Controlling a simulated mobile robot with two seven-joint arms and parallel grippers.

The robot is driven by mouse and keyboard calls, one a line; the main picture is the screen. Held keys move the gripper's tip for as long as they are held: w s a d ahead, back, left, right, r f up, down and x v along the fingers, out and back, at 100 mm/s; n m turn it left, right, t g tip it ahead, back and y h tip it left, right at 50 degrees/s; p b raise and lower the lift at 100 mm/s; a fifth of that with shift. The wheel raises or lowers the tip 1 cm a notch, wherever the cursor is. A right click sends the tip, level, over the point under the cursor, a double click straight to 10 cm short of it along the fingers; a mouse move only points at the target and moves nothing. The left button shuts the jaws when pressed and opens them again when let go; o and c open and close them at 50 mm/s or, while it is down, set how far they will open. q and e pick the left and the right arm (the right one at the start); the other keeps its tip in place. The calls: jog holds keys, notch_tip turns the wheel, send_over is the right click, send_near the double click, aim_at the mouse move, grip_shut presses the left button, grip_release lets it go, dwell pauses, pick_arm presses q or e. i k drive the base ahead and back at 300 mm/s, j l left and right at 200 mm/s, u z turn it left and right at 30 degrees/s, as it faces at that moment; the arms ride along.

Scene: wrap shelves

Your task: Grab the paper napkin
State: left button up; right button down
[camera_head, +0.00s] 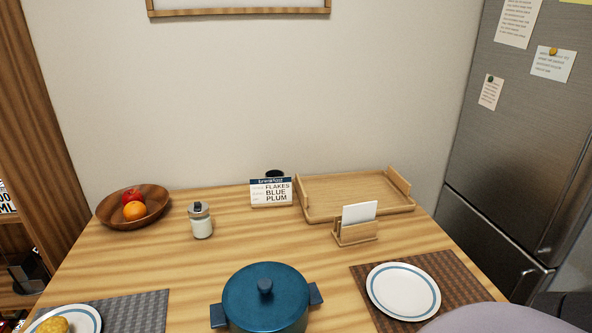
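White paper napkins (359,212) stand upright in a small wooden holder (356,234) on the right half of the wooden table, in the head view. The top part of the napkins sticks out above the holder. The lower part is hidden by the holder's front. Neither of my grippers shows in the head view, so nothing is seen touching the napkins or the holder.
A wooden tray (356,190) lies just behind the holder. A plate (403,290) on a brown mat is in front, and a blue lidded pot (265,296) is front-left. A menu sign (271,192), glass jar (201,221) and fruit bowl (149,216) stand further left.

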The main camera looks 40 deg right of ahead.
aim_at(356, 213)
jog(key=k+z, duration=0.1)
jog(key=z, duration=1.65)
